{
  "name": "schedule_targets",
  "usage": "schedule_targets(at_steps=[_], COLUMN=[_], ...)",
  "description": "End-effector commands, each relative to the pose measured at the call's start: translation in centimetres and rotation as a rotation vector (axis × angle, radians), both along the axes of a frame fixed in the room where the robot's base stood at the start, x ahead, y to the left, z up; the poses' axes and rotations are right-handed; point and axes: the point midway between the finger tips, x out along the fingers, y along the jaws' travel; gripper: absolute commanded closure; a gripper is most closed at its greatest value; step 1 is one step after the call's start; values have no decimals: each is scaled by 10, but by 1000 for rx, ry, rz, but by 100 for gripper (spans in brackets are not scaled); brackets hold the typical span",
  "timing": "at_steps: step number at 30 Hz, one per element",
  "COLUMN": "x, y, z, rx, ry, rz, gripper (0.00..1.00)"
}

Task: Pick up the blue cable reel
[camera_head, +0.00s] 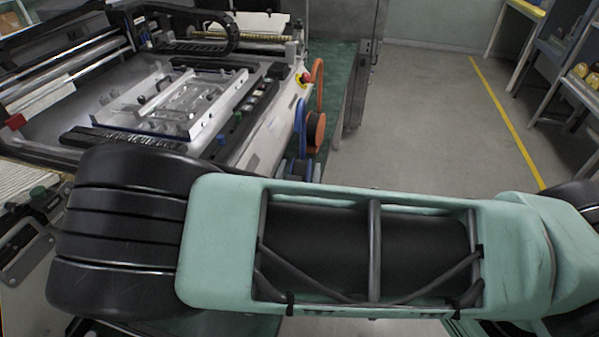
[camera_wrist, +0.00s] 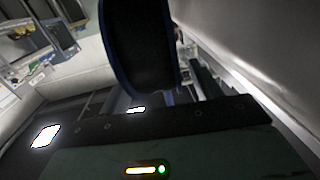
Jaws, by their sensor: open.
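A blue cable reel (camera_head: 299,117) stands on edge beside the machine in the head view, close to an orange-brown disc. In the wrist view a large reel with a blue rim and a dark face (camera_wrist: 140,45) fills the top middle, close to the camera. My gripper (camera_wrist: 165,120) shows at the bottom of the wrist view as a dark bar and green housing with small lights. It is open and holds nothing that I can see. Its fingertips are hard to make out. In the head view my arm hides the gripper.
A large machine (camera_head: 265,145) with a metal fixture fills the left of the head view. An orange ring (camera_head: 319,82) and a red button (camera_head: 306,77) are near its right edge. The grey floor (camera_head: 430,120) with a yellow line is clear; shelves stand far right.

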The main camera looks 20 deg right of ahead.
Motion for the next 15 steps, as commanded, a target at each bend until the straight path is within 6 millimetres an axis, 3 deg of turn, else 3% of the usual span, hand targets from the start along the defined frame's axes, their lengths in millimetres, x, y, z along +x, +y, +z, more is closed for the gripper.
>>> schedule_targets(at_steps=[4, 11, 15], x=[12, 13, 13], y=[-7, -8, -8], z=[1, 0, 0], rx=[0, 0, 0], ry=[0, 0, 0], rz=[0, 1, 1], gripper=[36, 36, 70])
